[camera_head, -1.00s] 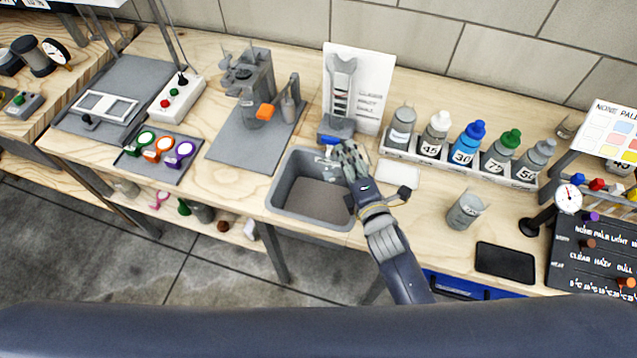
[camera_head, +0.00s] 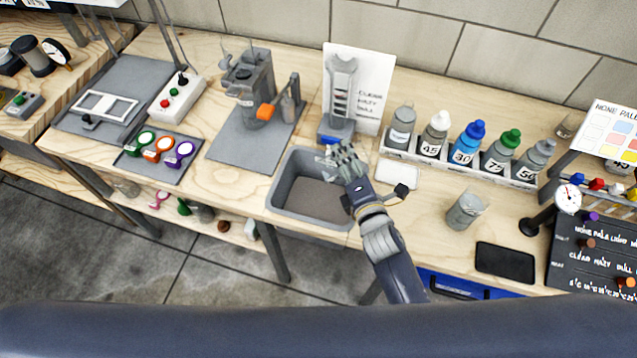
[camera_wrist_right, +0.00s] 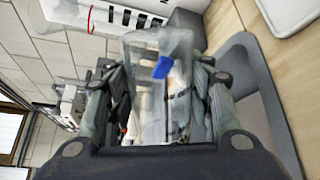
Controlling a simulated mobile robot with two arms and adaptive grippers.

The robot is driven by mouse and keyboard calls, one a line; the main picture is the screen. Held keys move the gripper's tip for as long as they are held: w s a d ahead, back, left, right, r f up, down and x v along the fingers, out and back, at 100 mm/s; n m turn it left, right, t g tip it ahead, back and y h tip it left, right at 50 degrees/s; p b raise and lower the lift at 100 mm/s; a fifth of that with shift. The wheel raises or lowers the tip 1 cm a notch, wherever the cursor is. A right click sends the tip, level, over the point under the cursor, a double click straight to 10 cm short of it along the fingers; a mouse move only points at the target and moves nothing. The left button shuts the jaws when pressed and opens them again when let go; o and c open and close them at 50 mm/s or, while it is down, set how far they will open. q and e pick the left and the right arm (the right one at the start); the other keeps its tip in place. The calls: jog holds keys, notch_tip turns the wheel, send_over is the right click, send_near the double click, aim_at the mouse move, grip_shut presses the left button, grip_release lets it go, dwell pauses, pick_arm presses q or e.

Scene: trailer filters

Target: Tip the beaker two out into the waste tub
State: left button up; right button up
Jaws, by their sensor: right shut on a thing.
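My right gripper (camera_head: 346,158) reaches over the right rim of the grey waste tub (camera_head: 282,187). In the right wrist view the gripper (camera_wrist_right: 160,90) is shut on a clear beaker (camera_wrist_right: 150,50) with a blue patch on it. The wrist view is turned strongly sideways, so the gripper is rolled over. In the head view the hand hides most of the held beaker, and I cannot read its marking. The tub's rim shows at the right of the wrist view (camera_wrist_right: 252,70). I cannot tell whether liquid is in the beaker. My left gripper is out of view.
A wrench-like stand with a white card (camera_head: 374,90) is just behind the tub. Several bottles stand in a white rack (camera_head: 455,170) to the right. Another beaker (camera_head: 466,211) stands on the bench near a black slab (camera_head: 505,262). A grey mat with an apparatus (camera_head: 228,150) lies left.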

jog(key=shift+s+a+r+n+h+b, duration=0.25)
jog(key=shift+a+r+n, duration=0.4)
jog(key=shift+n, duration=0.55)
dwell(0.9)
jog(key=shift+s+a+r+n+t+b, duration=0.1)
jog(key=shift+a+r+n+t+b, duration=0.2)
jog(key=shift+a+n+b, duration=0.3)
dwell(0.8)
jog(key=shift+d, duration=0.1)
dwell(0.6)
jog(key=shift+d+p, duration=0.15)
jog(key=shift+p, duration=0.2)
jog(key=d+m, duration=0.1)
jog(key=f+m+p, duration=0.1)
jog(key=shift+w+d+f+m, duration=0.15)
jog(key=shift+w+d+m, duration=0.15)
jog(key=shift+d+m, duration=0.1)
jog(key=shift+d+f+m, duration=0.2)
jog(key=shift+f+m, duration=0.15)
jog(key=shift+m, duration=0.05)
